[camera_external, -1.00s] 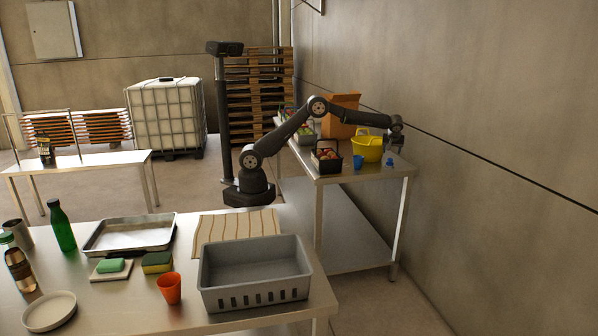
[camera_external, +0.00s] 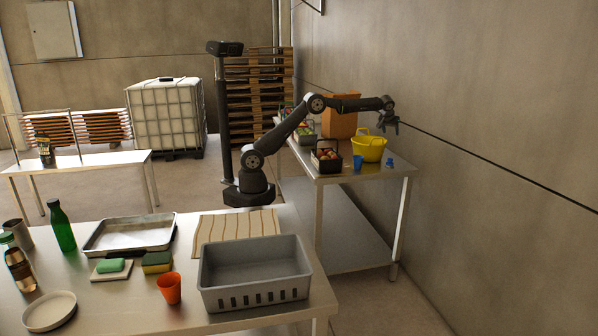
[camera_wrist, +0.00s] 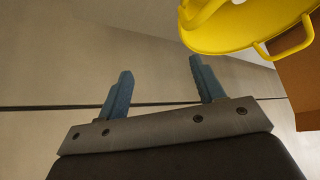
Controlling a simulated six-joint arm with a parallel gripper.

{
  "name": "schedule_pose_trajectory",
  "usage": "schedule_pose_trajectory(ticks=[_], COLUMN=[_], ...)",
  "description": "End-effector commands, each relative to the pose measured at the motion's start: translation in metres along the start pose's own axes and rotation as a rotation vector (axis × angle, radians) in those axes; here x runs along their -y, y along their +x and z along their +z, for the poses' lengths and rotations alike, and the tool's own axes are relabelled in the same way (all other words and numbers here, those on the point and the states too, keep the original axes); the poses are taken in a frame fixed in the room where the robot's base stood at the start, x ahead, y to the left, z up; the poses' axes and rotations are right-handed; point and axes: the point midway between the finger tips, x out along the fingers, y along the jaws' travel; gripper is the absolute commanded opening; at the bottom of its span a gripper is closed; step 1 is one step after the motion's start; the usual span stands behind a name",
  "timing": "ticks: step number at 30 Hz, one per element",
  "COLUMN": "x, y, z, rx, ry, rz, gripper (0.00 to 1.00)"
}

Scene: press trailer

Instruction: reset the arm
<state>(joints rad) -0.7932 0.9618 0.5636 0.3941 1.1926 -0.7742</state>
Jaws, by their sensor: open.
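My gripper (camera_external: 389,123) is raised above the right end of the back metal table (camera_external: 385,177), in front of the concrete wall. In the wrist view its two blue-grey fingers (camera_wrist: 160,90) stand wide apart with nothing between them. The yellow basket (camera_external: 369,149) stands on that table, below and slightly left of my gripper. It also shows in the wrist view (camera_wrist: 235,30), at the top right and apart from the fingers.
A small blue object (camera_external: 390,162) and a blue cup (camera_external: 358,162) are near the table's front edge. A black basket of round items (camera_external: 326,155) and an orange box (camera_external: 340,124) stand further left. The front table holds a grey crate (camera_external: 255,298). Space around my gripper is clear.

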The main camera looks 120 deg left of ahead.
Motion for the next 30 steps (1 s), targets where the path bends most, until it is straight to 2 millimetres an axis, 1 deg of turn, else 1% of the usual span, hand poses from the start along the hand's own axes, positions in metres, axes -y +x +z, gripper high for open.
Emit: schedule_pose_trajectory(ticks=[1, 3, 15, 21, 30], x=[0.007, 0.015, 0.061, 0.083, 0.116], y=[0.002, 0.003, 0.004, 0.007, 0.013], z=[-0.010, -0.022, -0.086, -0.110, -0.137], rx=[0.000, -0.001, -0.002, -0.001, -0.002], ry=[0.010, 0.032, 0.150, 0.197, 0.253], rz=[0.008, 0.022, 0.101, 0.131, 0.167], gripper=[0.62, 0.62, 0.62, 0.62, 0.62])
